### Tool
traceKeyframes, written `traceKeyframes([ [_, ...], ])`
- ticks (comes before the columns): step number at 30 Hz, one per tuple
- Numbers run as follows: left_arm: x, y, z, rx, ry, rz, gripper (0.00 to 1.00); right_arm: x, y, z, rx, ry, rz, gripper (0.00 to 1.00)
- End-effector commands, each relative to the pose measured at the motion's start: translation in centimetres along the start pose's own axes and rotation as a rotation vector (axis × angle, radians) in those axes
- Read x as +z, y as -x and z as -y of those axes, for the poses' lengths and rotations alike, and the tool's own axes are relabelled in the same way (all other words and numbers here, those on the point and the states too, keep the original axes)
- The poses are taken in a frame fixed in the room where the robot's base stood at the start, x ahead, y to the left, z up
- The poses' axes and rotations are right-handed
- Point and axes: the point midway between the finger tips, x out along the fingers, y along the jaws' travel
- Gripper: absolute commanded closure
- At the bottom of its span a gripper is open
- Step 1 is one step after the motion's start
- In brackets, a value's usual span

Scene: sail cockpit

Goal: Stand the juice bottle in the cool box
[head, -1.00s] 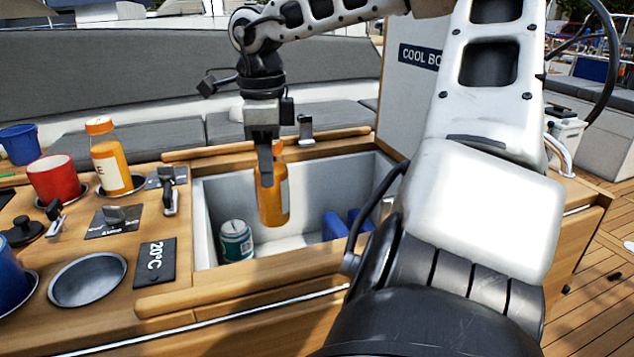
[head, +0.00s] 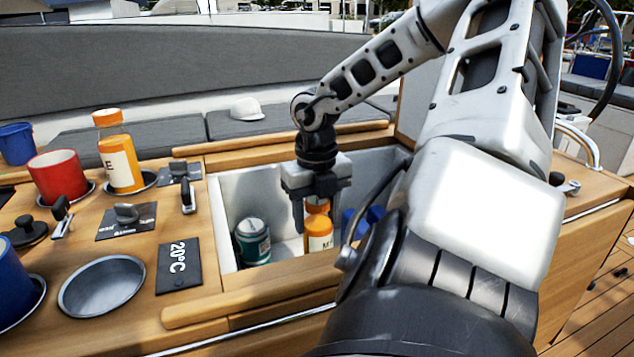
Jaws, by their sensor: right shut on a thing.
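An orange juice bottle (head: 320,240) with a pale label and orange cap stands roughly upright, low inside the cool box (head: 235,185). My right gripper (head: 318,212) points down into the box and is shut on the bottle's upper part, hiding some of it. I cannot tell whether the bottle's base touches the box floor. A second orange bottle (head: 120,165) stands in a round holder on the counter at the left. My left gripper is out of view.
A teal can (head: 252,242) stands in the box left of the held bottle. Blue items (head: 356,222) lie to its right, partly hidden by my arm. A red cup (head: 58,176), blue cups, switches and an empty round holder (head: 102,287) are on the wooden counter.

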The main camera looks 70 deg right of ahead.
Motion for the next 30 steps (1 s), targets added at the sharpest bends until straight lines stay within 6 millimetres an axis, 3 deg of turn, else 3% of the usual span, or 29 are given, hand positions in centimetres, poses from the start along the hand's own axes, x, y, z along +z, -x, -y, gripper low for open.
traceKeyframes([
  [9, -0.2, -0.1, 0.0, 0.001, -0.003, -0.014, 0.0, 0.0, -3.7, 0.0, 0.001, 0.002, 0.0, 0.81],
  [20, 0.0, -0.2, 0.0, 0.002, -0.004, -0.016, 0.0, 0.1, -4.2, 0.0, 0.0, 0.001, 0.002, 0.81],
  [21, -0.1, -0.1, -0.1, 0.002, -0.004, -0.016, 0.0, 0.0, -4.1, 0.0, 0.0, 0.002, 0.001, 0.42],
  [22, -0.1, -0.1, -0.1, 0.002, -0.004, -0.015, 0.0, 0.0, -4.0, 0.0, 0.0, 0.002, 0.001, 0.33],
  [23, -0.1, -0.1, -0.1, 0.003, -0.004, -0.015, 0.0, 0.0, -4.0, 0.0, 0.0, 0.002, 0.001, 0.28],
  [30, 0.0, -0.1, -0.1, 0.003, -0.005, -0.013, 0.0, 0.0, -4.0, 0.0, 0.0, 0.002, 0.001, 0.28],
])
